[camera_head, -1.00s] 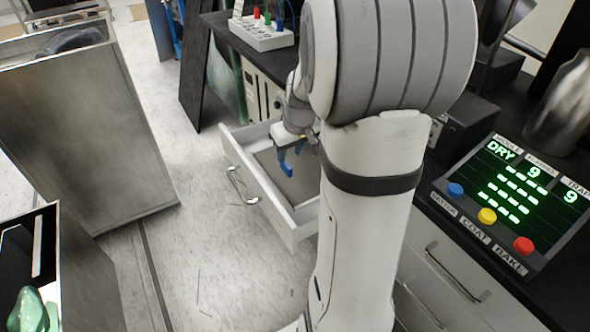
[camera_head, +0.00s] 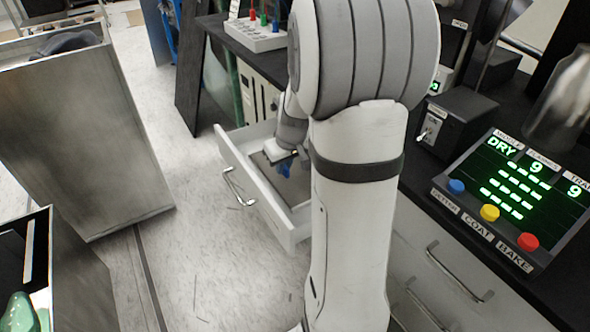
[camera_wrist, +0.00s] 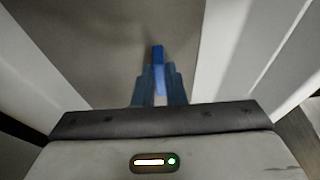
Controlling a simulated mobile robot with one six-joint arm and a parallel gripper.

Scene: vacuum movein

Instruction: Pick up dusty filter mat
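The grey-brown filter mat (camera_wrist: 110,45) appears as a flat sheet on the floor of the open white drawer, and its visible part in the head view (camera_head: 298,186) lies flat. My gripper (camera_head: 284,168), with blue fingers, points down into the drawer over the mat. In the wrist view my gripper (camera_wrist: 158,62) has its fingers close together in front of the mat surface. Whether their tips touch the mat or pinch anything is unclear. My arm hides the right part of the drawer and mat.
The drawer front (camera_head: 240,180) and side walls stand close around my gripper. A metal cabinet (camera_head: 85,140) stands at left, with open floor between. At right is a counter with a control panel (camera_head: 515,195); a white rack (camera_head: 255,35) stands at the back.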

